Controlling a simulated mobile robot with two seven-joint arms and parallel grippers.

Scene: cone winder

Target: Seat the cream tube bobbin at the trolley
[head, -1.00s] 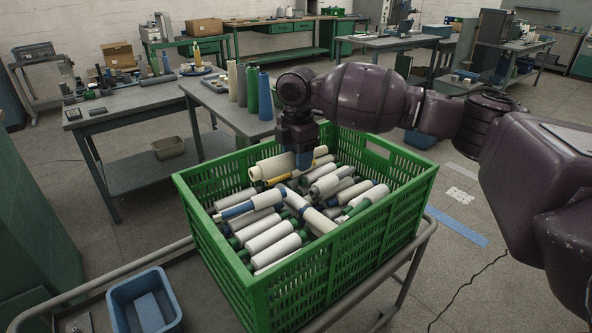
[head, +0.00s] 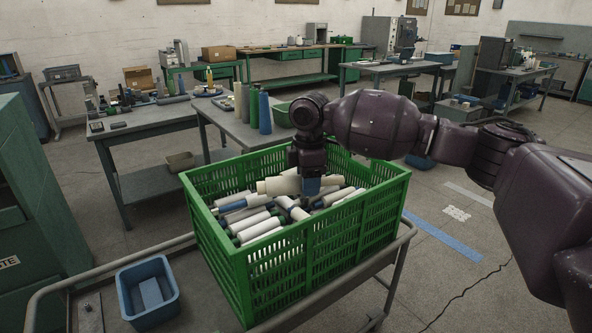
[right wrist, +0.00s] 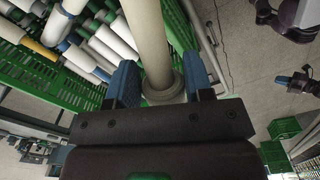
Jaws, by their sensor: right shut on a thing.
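My right gripper (head: 311,188) is over the green crate in the head view, shut on a cream tube bobbin (head: 274,187). The bobbin lies roughly level above the pile, its left end sticking out. In the right wrist view the bobbin (right wrist: 149,40) runs between the two blue fingertips, its flanged end near the palm. The gripper hides its middle in the head view. A trolley with a grey tube rail (head: 106,273) shows around the crate. A dark, blue-tipped part at the right of the wrist view may be my left gripper (right wrist: 295,80); its opening is unclear.
The green crate (head: 318,256) holds several mixed bobbins, with slatted walls around the gripper. A blue bin (head: 148,293) is on the trolley to its left. A grey table (head: 222,118) with standing cream and green tubes is behind. Floor to the right is open.

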